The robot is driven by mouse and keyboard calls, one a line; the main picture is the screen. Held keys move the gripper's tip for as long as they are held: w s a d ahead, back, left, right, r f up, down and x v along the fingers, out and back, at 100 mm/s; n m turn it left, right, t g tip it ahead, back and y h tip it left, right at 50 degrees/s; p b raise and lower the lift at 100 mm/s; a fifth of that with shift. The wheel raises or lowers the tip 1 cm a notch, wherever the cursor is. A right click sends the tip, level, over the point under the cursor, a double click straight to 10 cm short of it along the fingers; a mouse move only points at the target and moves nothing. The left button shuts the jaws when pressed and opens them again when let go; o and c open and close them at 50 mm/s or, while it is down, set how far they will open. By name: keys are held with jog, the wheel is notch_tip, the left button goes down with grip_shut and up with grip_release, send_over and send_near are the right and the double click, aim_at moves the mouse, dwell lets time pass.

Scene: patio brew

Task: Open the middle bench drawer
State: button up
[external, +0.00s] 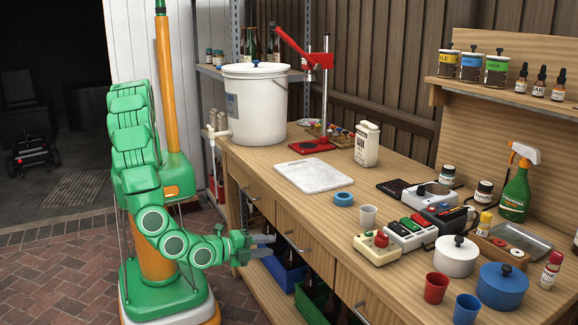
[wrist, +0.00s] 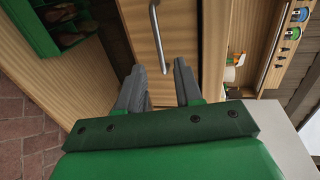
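The middle bench drawer (external: 284,217) is a wooden front that looks flush with the bench. Its metal bar handle (external: 298,243) shows just right of my gripper (external: 265,246). In the wrist view the handle (wrist: 159,40) lies beyond the fingertips, roughly in line with the gap between them. My gripper (wrist: 161,78) is open, with two grey fingers apart and nothing between them. The fingers look short of the handle and not touching it. The drawer's inside is hidden.
Other drawers with bar handles (external: 250,194) flank it. The benchtop holds a white bucket (external: 254,105), a white board (external: 314,174) and cups. Brick floor (external: 60,265) is clear at left.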

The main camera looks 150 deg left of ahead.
jog(key=x, duration=0.7)
jog(key=shift+a, duration=0.4)
jog(key=shift+f, duration=0.1)
jog(key=shift+c, duration=0.5)
grip_shut()
dwell(0.6)
